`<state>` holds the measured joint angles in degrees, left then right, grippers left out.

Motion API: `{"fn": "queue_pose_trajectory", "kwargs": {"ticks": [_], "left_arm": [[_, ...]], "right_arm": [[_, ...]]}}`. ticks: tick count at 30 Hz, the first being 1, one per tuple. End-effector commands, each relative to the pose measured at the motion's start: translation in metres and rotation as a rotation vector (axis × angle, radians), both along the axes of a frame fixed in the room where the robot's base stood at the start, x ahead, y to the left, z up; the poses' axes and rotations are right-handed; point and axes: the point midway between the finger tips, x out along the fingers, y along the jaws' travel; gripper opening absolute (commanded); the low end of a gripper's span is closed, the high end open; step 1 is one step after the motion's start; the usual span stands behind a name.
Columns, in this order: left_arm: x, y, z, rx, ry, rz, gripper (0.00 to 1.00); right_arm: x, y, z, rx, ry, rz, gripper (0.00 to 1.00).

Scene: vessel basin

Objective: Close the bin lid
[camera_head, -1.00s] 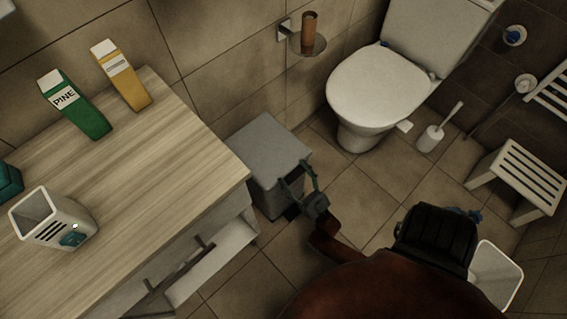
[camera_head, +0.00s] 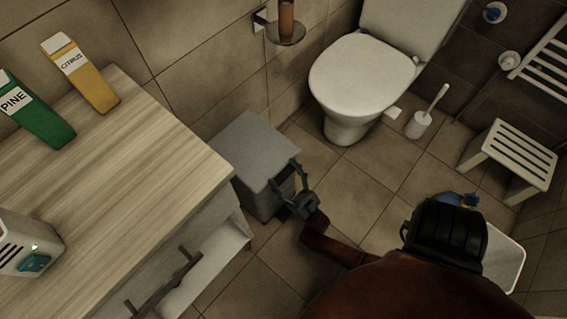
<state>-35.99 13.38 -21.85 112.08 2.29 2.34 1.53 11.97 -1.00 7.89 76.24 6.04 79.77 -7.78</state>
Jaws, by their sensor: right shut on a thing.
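The grey bin (camera_head: 257,198) stands on the tiled floor between the wooden counter and the toilet. Its flat grey lid (camera_head: 250,148) lies over the top of the bin and looks level; a small gap under it cannot be ruled out. My right gripper (camera_head: 284,178) is at the bin's right front edge, its fingers around the lid's edge and shut on it. The arm hides part of the floor in front of the bin. My left gripper is not in view.
The wooden counter (camera_head: 120,170) with two cartons and a white holder (camera_head: 28,245) is close on the left. The toilet (camera_head: 355,80), its brush (camera_head: 420,122) and a white slatted stool (camera_head: 512,155) stand behind and right. A white tub (camera_head: 508,262) is beside my arm. Open floor lies between.

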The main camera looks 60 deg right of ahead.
Motion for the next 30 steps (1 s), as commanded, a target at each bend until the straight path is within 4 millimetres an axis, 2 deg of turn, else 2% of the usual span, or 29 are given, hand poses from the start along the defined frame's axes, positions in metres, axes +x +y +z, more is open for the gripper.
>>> {"fn": "queue_pose_trajectory", "kwargs": {"ticks": [1,2,3,9,11,16,24,30], "left_arm": [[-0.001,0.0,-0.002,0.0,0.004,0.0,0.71],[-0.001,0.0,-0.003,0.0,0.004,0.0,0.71],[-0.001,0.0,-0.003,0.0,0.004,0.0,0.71],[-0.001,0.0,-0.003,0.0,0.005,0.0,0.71],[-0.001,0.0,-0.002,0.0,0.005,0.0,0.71],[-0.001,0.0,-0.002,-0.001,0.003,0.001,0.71],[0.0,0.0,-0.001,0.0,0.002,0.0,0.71],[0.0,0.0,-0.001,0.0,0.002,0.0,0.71]], "right_arm": [[-0.003,-0.002,-0.018,0.013,0.042,-0.005,0.2],[-0.002,-0.001,-0.018,0.013,0.043,-0.005,0.2],[-0.002,-0.001,-0.018,0.013,0.043,-0.003,0.66],[-0.002,0.0,-0.018,0.013,0.043,-0.003,0.79],[-0.002,0.0,-0.019,0.013,0.043,-0.002,0.83],[-0.012,0.003,-0.028,0.008,0.034,0.0,0.83],[-0.049,0.013,-0.065,0.003,0.019,0.001,0.83],[-0.068,0.017,-0.084,0.0,0.007,0.0,0.83]]}}
